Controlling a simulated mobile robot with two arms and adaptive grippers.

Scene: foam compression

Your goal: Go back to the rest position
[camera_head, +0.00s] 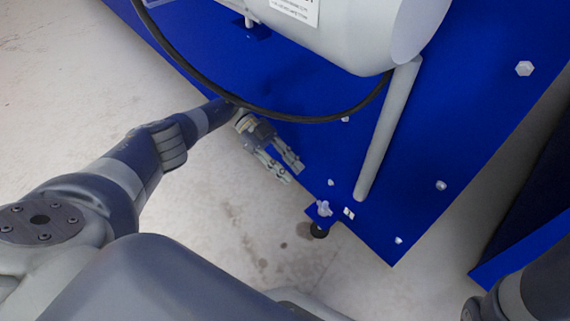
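My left gripper (292,174) hangs beside the lower edge of a large blue machine panel (330,150). Its two grey fingers are apart, with a gap between them, and nothing shows between them. My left arm reaches in from the left, and its far end passes close to the panel. I cannot tell whether the arm or the gripper touches the panel. My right gripper is out of view; only a part of my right arm shows at the lower right.
A grey cylinder (340,30) with a label is mounted on the panel. A black cable (290,118) loops below it, and a grey rod (388,130) runs down from it. A black foot (319,231) stands on the floor. Pale floor (60,90) at the left is clear.

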